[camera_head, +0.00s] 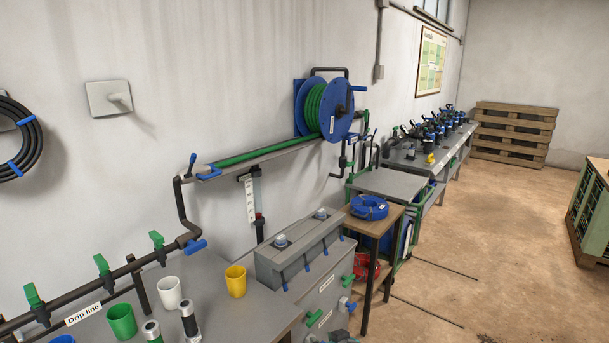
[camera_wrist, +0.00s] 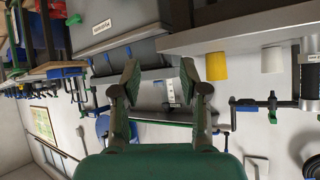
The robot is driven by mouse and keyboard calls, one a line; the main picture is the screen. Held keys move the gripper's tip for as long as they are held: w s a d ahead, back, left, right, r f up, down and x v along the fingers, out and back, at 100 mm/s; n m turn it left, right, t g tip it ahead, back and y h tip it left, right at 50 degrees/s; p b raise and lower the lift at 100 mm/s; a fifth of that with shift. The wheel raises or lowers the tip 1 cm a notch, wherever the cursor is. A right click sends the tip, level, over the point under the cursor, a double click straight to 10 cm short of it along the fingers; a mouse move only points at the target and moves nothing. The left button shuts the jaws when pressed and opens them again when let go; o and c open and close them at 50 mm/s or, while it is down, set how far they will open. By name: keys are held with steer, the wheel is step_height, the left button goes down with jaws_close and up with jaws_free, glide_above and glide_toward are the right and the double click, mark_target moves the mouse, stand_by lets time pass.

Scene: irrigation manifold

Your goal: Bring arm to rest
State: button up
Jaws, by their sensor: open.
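My gripper (camera_wrist: 160,88) shows in the wrist view with its two fingers spread apart and nothing between them. The wrist picture is upside down, with the bench at the top and the wall below. The gripper is in front of the wall and the grey box (camera_wrist: 118,32). My arm and gripper do not show in the head view.
The head view shows a grey bench (camera_head: 240,310) with a yellow cup (camera_head: 236,281), a white cup (camera_head: 169,292) and a green cup (camera_head: 121,321). A black pipe with green valves (camera_head: 103,266) runs along the wall. A hose reel (camera_head: 325,107) hangs beyond. Floor at right is mostly clear.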

steer(key=s+d+f+m+t+h, duration=0.1)
steer(key=s+d+f, duration=0.25)
steer(key=s, duration=0.55)
steer(key=s+d+f+m+t+h, duration=0.1)
steer(key=s+d+f, duration=0.25)
steer(key=s, duration=0.65)
steer(key=s+d+f+m+t+h, duration=0.1)
steer(key=s+d+f, duration=0.1)
steer(key=s+f, duration=0.5)
steer(key=s+d+r, duration=0.1)
steer(key=s+r, duration=0.5)
steer(key=s, duration=0.3)
steer(key=s+d+r+t+h, duration=0.1)
steer(key=s+r, duration=0.4)
steer(key=s, duration=0.5)
steer(key=s+d+r+t, duration=0.1)
steer(key=s+d+r, duration=0.1)
steer(key=s+r, duration=0.4)
steer(key=s, duration=0.4)
steer(key=shift+r+m+h, duration=0.35)
steer(key=shift+m+h, duration=0.05)
